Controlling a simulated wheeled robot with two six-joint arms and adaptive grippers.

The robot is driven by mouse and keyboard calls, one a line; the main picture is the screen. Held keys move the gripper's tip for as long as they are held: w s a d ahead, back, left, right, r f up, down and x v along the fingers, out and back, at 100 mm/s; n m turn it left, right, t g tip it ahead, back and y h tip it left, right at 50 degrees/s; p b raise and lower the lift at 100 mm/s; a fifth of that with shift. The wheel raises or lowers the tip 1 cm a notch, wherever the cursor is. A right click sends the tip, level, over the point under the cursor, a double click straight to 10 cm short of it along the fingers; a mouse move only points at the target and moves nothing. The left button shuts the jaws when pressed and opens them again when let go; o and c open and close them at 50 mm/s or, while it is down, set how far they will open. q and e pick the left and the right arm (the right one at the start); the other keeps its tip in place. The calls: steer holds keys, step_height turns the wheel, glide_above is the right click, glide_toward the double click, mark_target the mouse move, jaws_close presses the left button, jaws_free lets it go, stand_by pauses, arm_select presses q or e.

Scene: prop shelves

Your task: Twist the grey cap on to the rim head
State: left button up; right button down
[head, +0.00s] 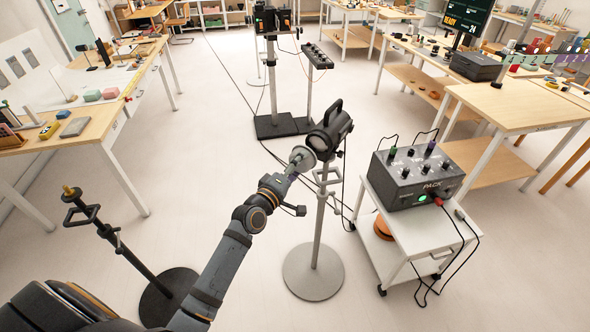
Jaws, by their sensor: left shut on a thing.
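The rim head is a black lamp head (334,128) with a handle on top, mounted on a grey stand in the middle of the head view. The grey cap (302,155) is a pale round piece at the front left of the head. My left gripper (294,169) reaches up from the lower left and is shut on the cap. The cap is at or very close to the head's front; I cannot tell whether it is seated or turned. The fingertips are small and partly hidden behind the cap. My right gripper is not in view.
A white cart (414,232) with a grey power pack (417,177) stands close on the right, cables hanging. A black stand (168,296) is at lower left. Worktables stand on both sides, and a black-based stand (282,125) behind. Floor between is mostly clear.

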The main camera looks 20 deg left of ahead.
mark_target(311, 153)
arm_select(q)
steer(key=shift+w+f, duration=0.1)
steer(key=shift+w, duration=0.7)
steer(key=shift+w+d+b, duration=0.2)
steer(key=shift+w+b, duration=0.15)
steer(key=shift+w, duration=0.3)
steer(key=shift+w+d+b, duration=0.15)
steer(key=shift+w+b, duration=0.2)
steer(key=shift+w, duration=0.55)
steer(key=shift+d, duration=0.2)
steer(key=shift+w, duration=0.2)
steer(key=shift+w+d, duration=0.2)
steer(key=shift+w, duration=0.65)
stand_by(2.2)
